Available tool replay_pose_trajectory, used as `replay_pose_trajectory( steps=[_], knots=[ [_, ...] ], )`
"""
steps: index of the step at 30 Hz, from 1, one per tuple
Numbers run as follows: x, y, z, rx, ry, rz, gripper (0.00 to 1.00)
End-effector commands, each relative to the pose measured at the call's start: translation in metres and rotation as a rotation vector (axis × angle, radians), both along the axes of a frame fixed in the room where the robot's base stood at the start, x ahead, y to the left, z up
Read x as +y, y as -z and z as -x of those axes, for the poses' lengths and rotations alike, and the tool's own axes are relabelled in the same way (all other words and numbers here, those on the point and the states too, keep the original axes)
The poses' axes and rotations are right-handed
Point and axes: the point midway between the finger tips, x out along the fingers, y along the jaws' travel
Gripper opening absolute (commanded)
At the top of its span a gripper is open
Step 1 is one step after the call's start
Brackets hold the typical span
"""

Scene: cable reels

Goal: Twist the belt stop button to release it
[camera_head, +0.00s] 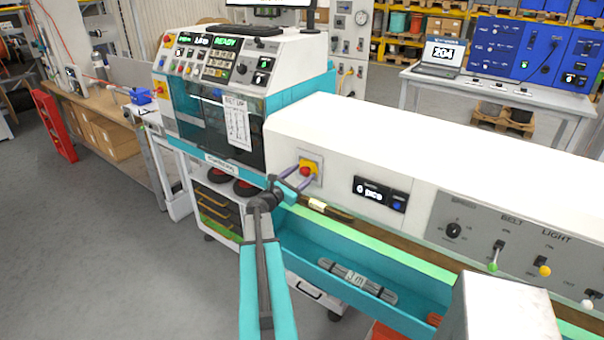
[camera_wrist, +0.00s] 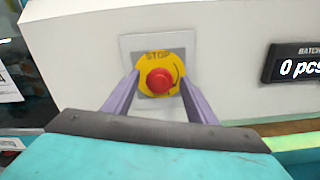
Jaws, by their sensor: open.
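The belt stop button is a red mushroom knob (camera_wrist: 160,81) on a yellow round plate marked STOP, set on the white front panel of the belt housing. In the head view the red button (camera_head: 305,171) sits left of the counter display. My gripper (camera_wrist: 158,85) is open, with its two purple-grey fingers on the left and right of the button. In the head view my gripper (camera_head: 299,176) reaches up to the button from below left. I cannot tell whether the fingers touch the button.
A black counter display (camera_head: 380,194) is right of the button. A grey panel (camera_head: 500,240) with a dial and coloured levers is further right. Below the button are the belt edge and a teal trough (camera_head: 310,262). A control cabinet (camera_head: 215,110) stands to the left.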

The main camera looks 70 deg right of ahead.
Motion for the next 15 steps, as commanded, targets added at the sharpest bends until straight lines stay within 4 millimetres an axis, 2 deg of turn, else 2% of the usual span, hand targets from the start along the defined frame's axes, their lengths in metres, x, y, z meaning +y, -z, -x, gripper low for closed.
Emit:
replay_pose_trajectory(
  steps=[9,15],
  knots=[
    [-0.0008,0.0002,0.0004,0.0,0.0,0.0,0.5],
    [-0.0007,0.0001,0.0004,0.0,0.0,0.0,0.16]
  ],
)
